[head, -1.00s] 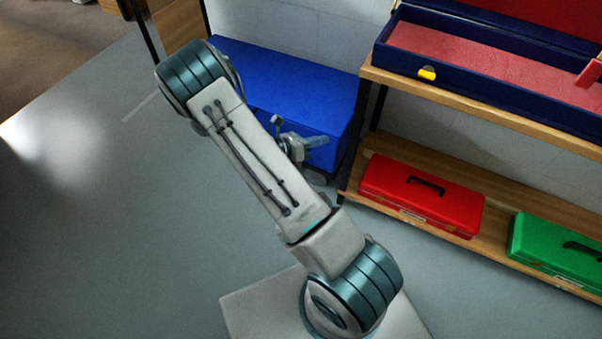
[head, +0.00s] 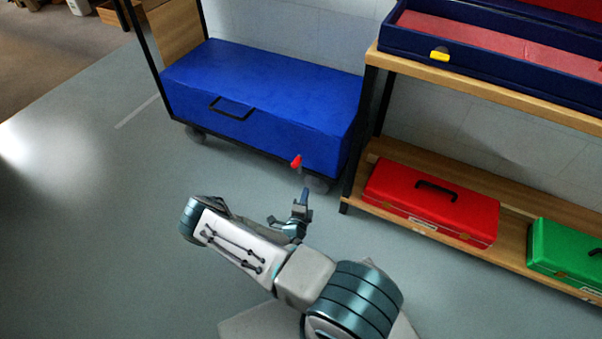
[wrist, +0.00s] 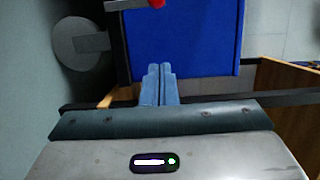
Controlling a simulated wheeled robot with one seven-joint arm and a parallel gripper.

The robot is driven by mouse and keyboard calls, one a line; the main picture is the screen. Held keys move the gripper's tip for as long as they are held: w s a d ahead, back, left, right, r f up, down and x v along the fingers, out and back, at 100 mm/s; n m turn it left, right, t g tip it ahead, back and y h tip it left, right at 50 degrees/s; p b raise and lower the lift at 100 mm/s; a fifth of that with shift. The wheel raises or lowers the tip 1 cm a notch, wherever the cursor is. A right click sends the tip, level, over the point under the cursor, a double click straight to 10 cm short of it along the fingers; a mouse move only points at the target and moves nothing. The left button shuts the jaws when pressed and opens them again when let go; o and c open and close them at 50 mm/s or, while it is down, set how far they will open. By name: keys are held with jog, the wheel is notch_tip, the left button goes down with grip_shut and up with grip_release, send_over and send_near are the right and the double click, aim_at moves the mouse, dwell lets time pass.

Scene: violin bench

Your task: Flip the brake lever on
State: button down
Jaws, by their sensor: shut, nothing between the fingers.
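The brake lever has a red tip (head: 296,161) and stands up at the front right corner of the cart, near a caster wheel. In the wrist view the red tip (wrist: 156,3) shows at the top edge, on a grey bar. My gripper (head: 304,192) is low in front of the cart, just below the red tip in the head view and apart from it. In the wrist view my gripper's blue fingers (wrist: 159,72) are together with nothing between them, and they point toward the lever and the blue case.
A blue case (head: 262,95) sits on the wheeled cart. To the right, a wooden shelf (head: 480,88) holds a red toolbox (head: 432,198), a green toolbox (head: 565,250) and an open dark blue case (head: 480,42). The grey floor left of my arm is clear.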

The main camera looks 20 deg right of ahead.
jog(key=w+d+b, duration=0.3)
jog(key=w+b, duration=0.2)
jog(key=w, duration=0.6)
jog(key=shift+d, duration=0.35)
jog(key=shift+w+a+r+n, duration=0.15)
jog(key=shift+n, duration=0.15)
